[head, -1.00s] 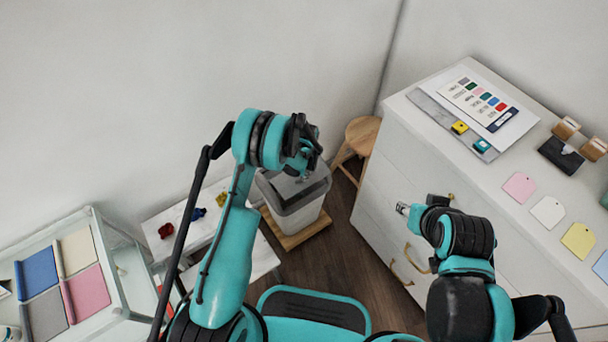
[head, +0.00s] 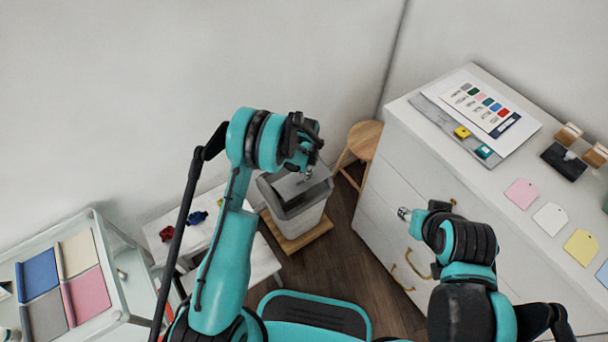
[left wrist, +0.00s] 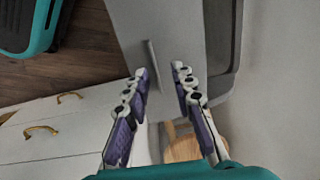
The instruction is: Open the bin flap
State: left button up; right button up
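The grey bin (head: 298,212) stands on a wooden base against the wall, partly hidden behind my left gripper. Its flat grey top with the flap shows in the left wrist view (left wrist: 186,32), with a thin raised ridge (left wrist: 153,66) on it. The flap looks closed. My left gripper (head: 308,174) is over the bin top. In the left wrist view its two fingers (left wrist: 160,72) are apart and empty, with the ridge showing between and beyond the tips. Whether they touch it I cannot tell. My right gripper (head: 403,213) is beside the white cabinet; its fingers are too small to read.
A round wooden stool (head: 364,139) stands right of the bin. The white drawer cabinet (head: 388,185) with brass handles is at right, with cards and tags on top. A low white table (head: 262,262) with coloured items and a fabric cart (head: 112,262) are at left.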

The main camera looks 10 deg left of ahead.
pick_arm(q)
notch_tip(320, 180, up, 10)
jog(key=shift+s+d, duration=0.2)
dwell(0.4)
jog(key=s+a+r+n+t, duration=0.1)
jog(key=s+r+n+t, duration=0.1)
jog(key=s+r, duration=0.5)
jog(key=s+a+r+n+t, duration=0.1)
jog(key=s+a+r+n, duration=0.15)
jog(key=r, duration=0.85)
jog(key=s+r+n+t, duration=0.2)
jog(key=s, duration=0.6)
jog(key=s+a+r+n+t, duration=0.1)
jog(key=s+r+n, duration=0.1)
jog(key=s, duration=0.7)
jog(key=shift+s+a+t, duration=0.25)
jog(key=shift+a+t, duration=0.05)
jog(key=shift+t, duration=0.1)
jog(key=shift+f+n, duration=0.1)
jog(key=shift+n, duration=0.15)
